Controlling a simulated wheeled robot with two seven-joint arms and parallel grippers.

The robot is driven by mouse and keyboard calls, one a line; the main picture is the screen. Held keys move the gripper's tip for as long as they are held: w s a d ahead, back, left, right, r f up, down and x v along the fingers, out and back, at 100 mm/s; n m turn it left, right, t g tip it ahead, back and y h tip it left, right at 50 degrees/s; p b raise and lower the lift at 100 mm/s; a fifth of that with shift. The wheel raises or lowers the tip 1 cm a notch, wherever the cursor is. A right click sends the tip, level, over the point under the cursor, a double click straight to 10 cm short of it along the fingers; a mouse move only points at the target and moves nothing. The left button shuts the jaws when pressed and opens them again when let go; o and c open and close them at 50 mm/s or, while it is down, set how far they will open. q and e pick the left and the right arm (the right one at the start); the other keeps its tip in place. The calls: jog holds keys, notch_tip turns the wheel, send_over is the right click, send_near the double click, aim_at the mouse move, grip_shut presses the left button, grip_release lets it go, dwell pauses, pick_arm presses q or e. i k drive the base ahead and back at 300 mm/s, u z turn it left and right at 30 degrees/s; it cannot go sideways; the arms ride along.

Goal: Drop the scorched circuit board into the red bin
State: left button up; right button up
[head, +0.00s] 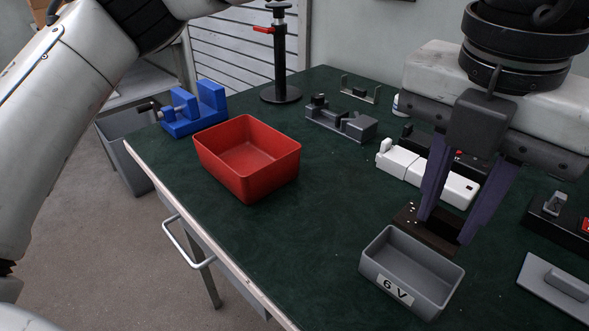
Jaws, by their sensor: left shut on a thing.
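The scorched circuit board, a dark brown plate with a few pale specks (408,216), is between the purple fingers of my left gripper (447,228), which is shut on it. The board is at the far edge of the grey tray marked 6 V; I cannot tell how far it is above the table. The fingers hide part of it. The red bin (222,167) stands upright and looks empty on the left part of the table, well left of my left gripper. My right gripper is not in view.
The grey 6 V tray (378,278) stands at the near edge of the green table (325,215). A white device (400,166) lies behind the gripper. A grey fixture (345,124), a blue vise (196,108) and a black post (280,60) stand farther back. Table between tray and bin is clear.

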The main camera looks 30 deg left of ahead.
aim_at(238, 167)
jog(key=k, duration=1)
